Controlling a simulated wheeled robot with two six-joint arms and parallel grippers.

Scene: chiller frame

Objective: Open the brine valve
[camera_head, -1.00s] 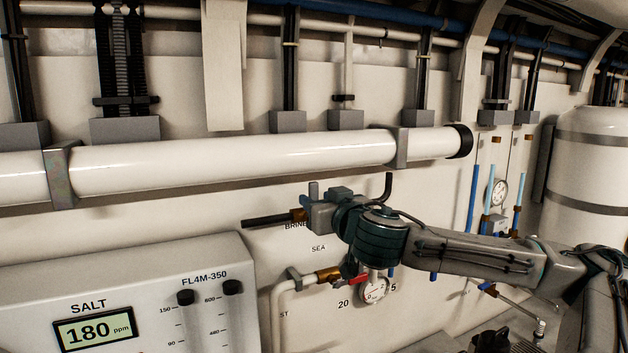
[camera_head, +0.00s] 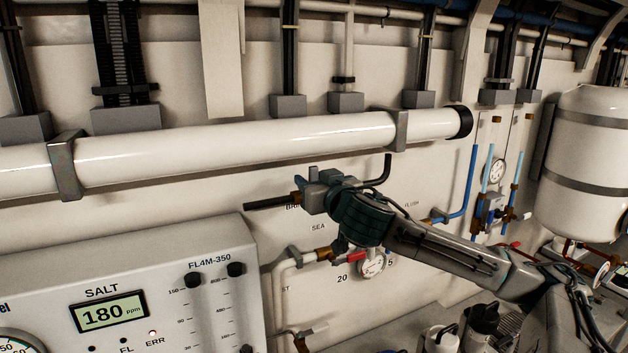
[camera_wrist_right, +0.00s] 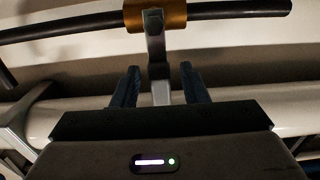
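The brine valve has a brass body (camera_wrist_right: 155,14) on a black pipe (camera_head: 268,205), with a grey metal lever (camera_wrist_right: 156,48) reaching toward my gripper in the wrist view. My right gripper (camera_wrist_right: 160,82) is open, with one dark finger on each side of the lever. Gaps show between the fingers and the lever. In the head view my right gripper (camera_head: 314,192) is at the valve and covers most of it. The wall label by it is partly hidden. My left gripper is in neither view.
Just below is another valve with a red handle (camera_head: 350,257), and a pressure gauge (camera_head: 373,264), close under my right wrist. A thick white pipe (camera_head: 240,153) runs above. The salt panel (camera_head: 160,280) stands at lower left, and a white tank (camera_head: 585,160) at right.

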